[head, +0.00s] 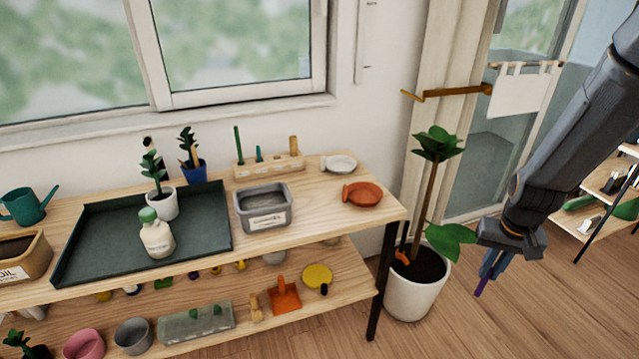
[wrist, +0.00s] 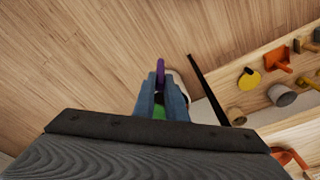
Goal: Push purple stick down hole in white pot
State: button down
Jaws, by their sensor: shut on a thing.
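The white pot (head: 408,297) stands on the floor and holds dark soil and a tall leafy plant. My gripper (head: 489,268) is in the air to the right of the pot in the head view. It is shut on the purple stick (head: 480,288), whose end sticks out below the fingers. In the wrist view the stick (wrist: 160,70) shows beyond the blue fingertips (wrist: 161,98). A sliver of the pot (wrist: 183,82) shows beside the fingers there. A green patch shows between the fingers; I cannot tell what it is. No hole can be made out in the soil.
A wooden potting bench (head: 330,222) with trays, pots and tools stands left of the pot, its black leg (head: 383,280) close by. An orange-handled tool (head: 402,256) stands in the pot. Leaves (head: 450,240) reach toward my gripper.

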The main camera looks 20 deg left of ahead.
aim_at(170, 213)
jog(key=z, duration=1.75)
jog(key=k, duration=2.65)
jog(key=u, duration=1.85)
